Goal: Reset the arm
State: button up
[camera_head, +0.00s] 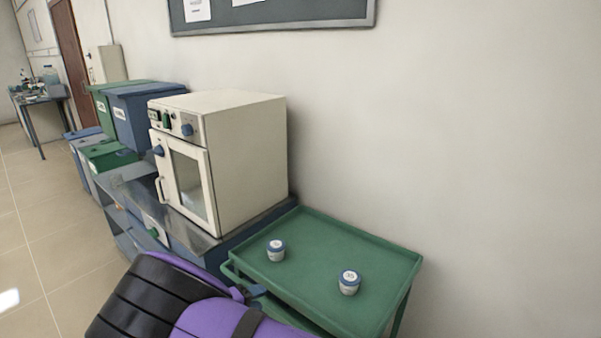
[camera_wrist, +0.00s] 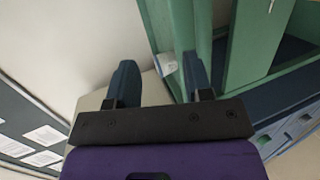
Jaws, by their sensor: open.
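My gripper (camera_wrist: 160,80) shows in the wrist view with its two dark fingers wide apart and nothing held between them. Beyond the fingers are a pale wall and green framework. A small white object (camera_wrist: 167,63) shows near the right finger; I cannot tell whether it is one of the jars. In the head view my purple and black arm fills the bottom, left of the green cart, and the gripper itself is out of that picture.
The white furnace (camera_head: 240,155), door shut, stands on a metal-topped bench (camera_head: 142,192). Blue and green bins (camera_head: 140,115) stand behind. Open floor lies at left.

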jog(key=w+d+r+m+g+y, duration=0.1)
jog(key=w+d+r+m+g, duration=0.15)
jog(key=d+r, duration=0.55)
jog(key=w+d+r+m+g+y, duration=0.15)
jog(key=d+r+g, duration=0.35)
jog(key=r, duration=0.5)
jog(key=s+d+r+m+g+y, duration=0.2)
jog(key=s+d+r+y, duration=0.15)
jog(key=d+r, duration=1.15)
jog(key=s+d+r+m+y, duration=0.1)
jog(key=s+d+r+y, duration=0.1)
jog(key=s+d+r, duration=0.45)
jog(key=s+d+r+t, duration=0.1)
jog(key=s+d+r, duration=0.1)
jog(key=s, duration=0.5)
jog(key=s+d+r+m+t+y, duration=0.1)
jog(key=s+d+r+t, duration=0.1)
jog(key=s+d, duration=0.2)
jog(key=s+d+r+t+y, duration=0.1)
jog(key=s+d+r+t, duration=0.1)
jog(key=s, duration=0.7)
jog(key=shift+s+d+m, duration=0.3)
jog(key=shift+d, duration=0.1)
